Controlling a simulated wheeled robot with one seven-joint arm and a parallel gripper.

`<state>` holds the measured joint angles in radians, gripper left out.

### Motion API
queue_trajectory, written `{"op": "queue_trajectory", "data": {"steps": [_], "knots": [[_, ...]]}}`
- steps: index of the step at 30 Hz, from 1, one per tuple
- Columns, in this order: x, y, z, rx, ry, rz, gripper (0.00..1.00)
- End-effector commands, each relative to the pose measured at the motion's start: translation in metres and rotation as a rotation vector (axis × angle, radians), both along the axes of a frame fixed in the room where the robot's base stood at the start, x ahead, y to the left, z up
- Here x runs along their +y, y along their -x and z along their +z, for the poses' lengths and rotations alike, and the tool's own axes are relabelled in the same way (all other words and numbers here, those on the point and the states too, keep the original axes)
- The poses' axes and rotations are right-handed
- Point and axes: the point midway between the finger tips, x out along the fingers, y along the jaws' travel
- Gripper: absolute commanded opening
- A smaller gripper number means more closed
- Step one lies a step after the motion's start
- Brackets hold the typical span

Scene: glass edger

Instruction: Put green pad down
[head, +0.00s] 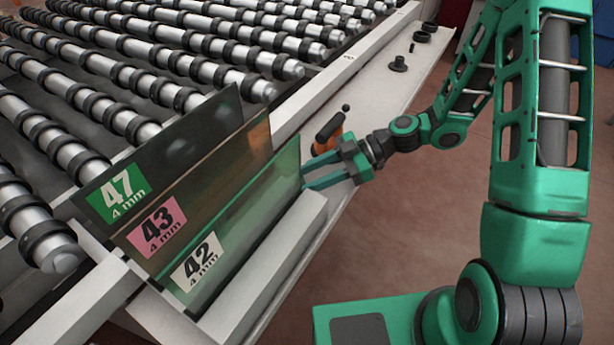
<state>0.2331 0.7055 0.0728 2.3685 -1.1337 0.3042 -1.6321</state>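I cannot make out a separate green pad in the head view. My gripper (308,175) is at the right end of the green-tinted glass pane labelled 42 (255,205). Its two teal fingers are apart, with a gap between them, and point left toward the pane's edge. I see nothing held between them. Whether the fingertips touch the glass is too small to tell. An orange and black tool (328,132) is just behind the gripper, partly hidden by it.
Panes labelled 43 (200,205) and 47 (175,135) lean behind the front pane. Rows of ringed rollers (150,85) fill the left and back. A pale ledge (375,110) carries small black parts (398,64) at its far end. Open floor (420,220) lies to the right.

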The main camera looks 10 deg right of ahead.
Motion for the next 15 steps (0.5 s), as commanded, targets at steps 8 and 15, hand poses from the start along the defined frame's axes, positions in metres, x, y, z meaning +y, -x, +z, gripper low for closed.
{"op": "queue_trajectory", "data": {"steps": [8,15], "knots": [[-0.0001,-0.0001,-0.0006,-0.001,0.001,0.000,0.46],[-0.0005,-0.0003,-0.0003,-0.001,0.000,-0.001,0.46]]}}
